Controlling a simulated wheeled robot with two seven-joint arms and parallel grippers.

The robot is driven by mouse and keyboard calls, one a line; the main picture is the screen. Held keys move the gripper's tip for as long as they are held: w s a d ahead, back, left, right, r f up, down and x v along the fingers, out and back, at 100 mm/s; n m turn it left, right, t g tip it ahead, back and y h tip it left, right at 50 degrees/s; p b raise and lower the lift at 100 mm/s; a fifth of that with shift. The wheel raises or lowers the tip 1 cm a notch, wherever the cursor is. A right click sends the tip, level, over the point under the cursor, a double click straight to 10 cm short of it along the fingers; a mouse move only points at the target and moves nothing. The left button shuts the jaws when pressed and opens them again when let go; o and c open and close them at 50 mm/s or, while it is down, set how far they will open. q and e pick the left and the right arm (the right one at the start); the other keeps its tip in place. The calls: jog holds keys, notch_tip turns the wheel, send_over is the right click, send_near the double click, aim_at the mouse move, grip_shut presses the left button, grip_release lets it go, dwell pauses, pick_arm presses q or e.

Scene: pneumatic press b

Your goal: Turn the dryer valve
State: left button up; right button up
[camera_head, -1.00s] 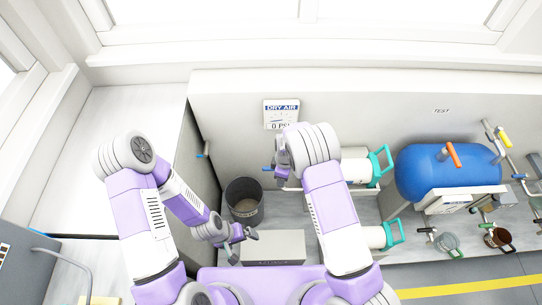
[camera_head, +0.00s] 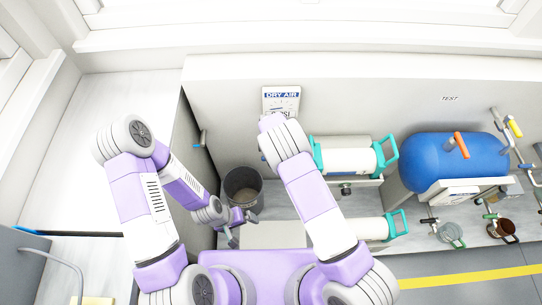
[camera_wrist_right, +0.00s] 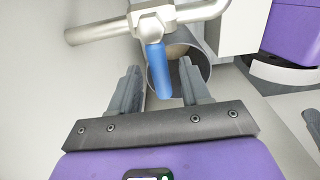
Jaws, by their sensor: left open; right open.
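The dryer valve has a blue lever handle (camera_wrist_right: 158,72) on a pale grey pipe (camera_wrist_right: 178,18) in the right wrist view. My right gripper (camera_wrist_right: 161,84) is open, its fingers on either side of the blue handle; the handle hangs in the gap and I cannot tell whether it touches a finger. In the head view the right forearm covers this valve and gripper, below the DRY AIR gauge (camera_head: 281,97). My left gripper (camera_head: 243,230) is open and empty, low beside the dark bin.
White cylinders with teal handles (camera_head: 343,157) lie right of my right arm. A blue tank (camera_head: 440,165) with an orange lever stands farther right. A small wall-side valve (camera_head: 198,143) is at left.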

jog(key=shift+c, duration=0.2)
grip_shut()
jog(key=shift+r, duration=0.1)
jog(key=shift+s+d+n+p, duration=0.15)
jog(key=shift+s+d+n, duration=0.6)
jog(key=shift+n, duration=2.2)
jog(key=shift+s+d+n+p, duration=0.15)
jog(key=shift+s+d+n, duration=0.65)
jog(key=shift+n, duration=2.2)
jog(key=shift+s+d+n+p, duration=0.15)
jog(key=shift+s+d+n, duration=0.6)
jog(key=shift+n, duration=2.2)
jog(key=shift+o, duration=0.2)
grip_release()
